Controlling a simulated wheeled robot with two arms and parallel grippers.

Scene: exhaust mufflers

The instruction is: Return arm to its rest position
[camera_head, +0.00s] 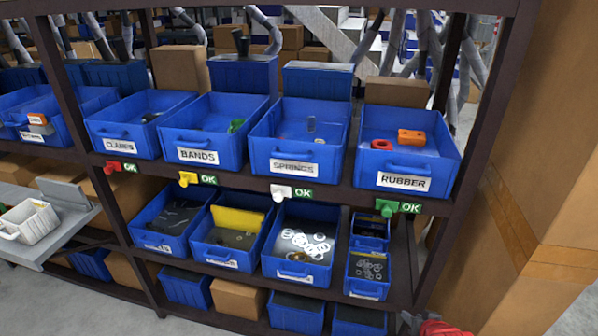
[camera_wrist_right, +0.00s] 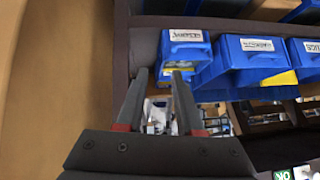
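My right gripper (camera_wrist_right: 159,75) shows in the right wrist view with its two dark fingers apart and nothing between them. In the head view only a small part of my right arm, reddish and grey, shows at the bottom edge, right of the lower bins. In the wrist view the fingertips lie in front of a blue bin (camera_wrist_right: 187,50) with a white label; I cannot tell the exact gap. My left gripper is not in view.
A dark shelf rack holds blue bins, among them the rubber bin (camera_head: 402,150) and springs bin (camera_head: 300,135). A rack post and a large cardboard box (camera_head: 540,130) stand at the right. A grey side tray (camera_head: 60,225) with a white container (camera_head: 28,222) is at the left.

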